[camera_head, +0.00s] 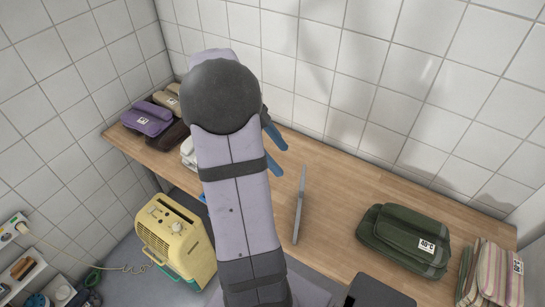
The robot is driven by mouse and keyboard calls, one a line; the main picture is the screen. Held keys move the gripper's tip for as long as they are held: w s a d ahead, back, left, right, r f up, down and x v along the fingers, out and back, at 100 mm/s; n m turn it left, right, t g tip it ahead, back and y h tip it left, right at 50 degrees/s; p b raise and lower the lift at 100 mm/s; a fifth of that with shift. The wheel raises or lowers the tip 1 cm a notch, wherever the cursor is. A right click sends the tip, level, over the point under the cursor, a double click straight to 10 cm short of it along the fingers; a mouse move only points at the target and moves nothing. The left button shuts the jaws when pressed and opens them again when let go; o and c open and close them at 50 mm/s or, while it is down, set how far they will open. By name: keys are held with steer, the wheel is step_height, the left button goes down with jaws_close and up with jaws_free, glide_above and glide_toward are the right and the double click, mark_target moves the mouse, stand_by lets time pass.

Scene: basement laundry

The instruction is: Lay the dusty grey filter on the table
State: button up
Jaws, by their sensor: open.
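No thing in view is surely the dusty grey filter. A long, narrow grey object (299,207) lies on the wooden table (335,185), right of my arm; I cannot tell whether it is the filter. My arm hides the middle-left of the table.
A green folded bundle (404,240) and a striped one (491,274) lie at the right. A yellow appliance (176,240) stands left, below table height.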

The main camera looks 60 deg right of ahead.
steer(key=w+a+f+n+t, duration=0.2)
steer(key=w+a+n, duration=0.2)
steer(key=a+n, duration=0.45)
steer(key=w+a+f+n+t, duration=0.1)
steer(key=w+a+n+t, duration=0.15)
steer(key=a+n, duration=0.55)
steer(key=s+a+f+n+t+y, duration=0.1)
steer(key=a+n, duration=0.6)
steer(key=a, duration=0.1)
steer(key=a+f+n+y, duration=0.1)
steer(key=a+f+n, duration=0.1)
steer(key=a+n, duration=0.6)
steer(key=shift+s+a+f+t, duration=0.25)
steer(key=shift+s+a+t, duration=0.1)
steer(key=shift+a, duration=0.2)
steer(key=shift+f, duration=0.1)
